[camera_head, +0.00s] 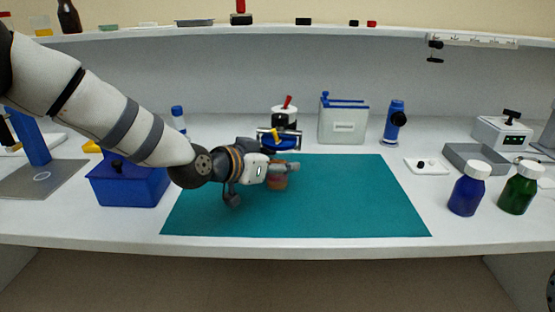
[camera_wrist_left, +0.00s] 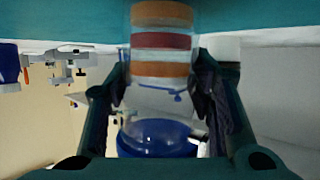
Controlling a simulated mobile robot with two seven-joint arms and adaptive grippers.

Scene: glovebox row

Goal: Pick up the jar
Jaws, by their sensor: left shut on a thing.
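The jar (camera_head: 277,183) is over the left-middle part of the teal mat (camera_head: 350,210), mostly behind my left gripper. In the left wrist view the jar (camera_wrist_left: 162,41) has orange and red bands and a clear part, with a round blue part (camera_wrist_left: 157,138) at the lower end of the picture. My left gripper (camera_head: 284,167) is shut on the jar, one finger on each side. I cannot tell whether the jar's base touches the mat. My right gripper is in neither view.
A blue box (camera_head: 128,187) stands left of the mat under my left arm. A blue bottle (camera_head: 468,190) and a green bottle (camera_head: 519,189) stand at the right. A white box (camera_head: 343,122) and a blue instrument (camera_head: 394,122) stand behind. The mat's right half is clear.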

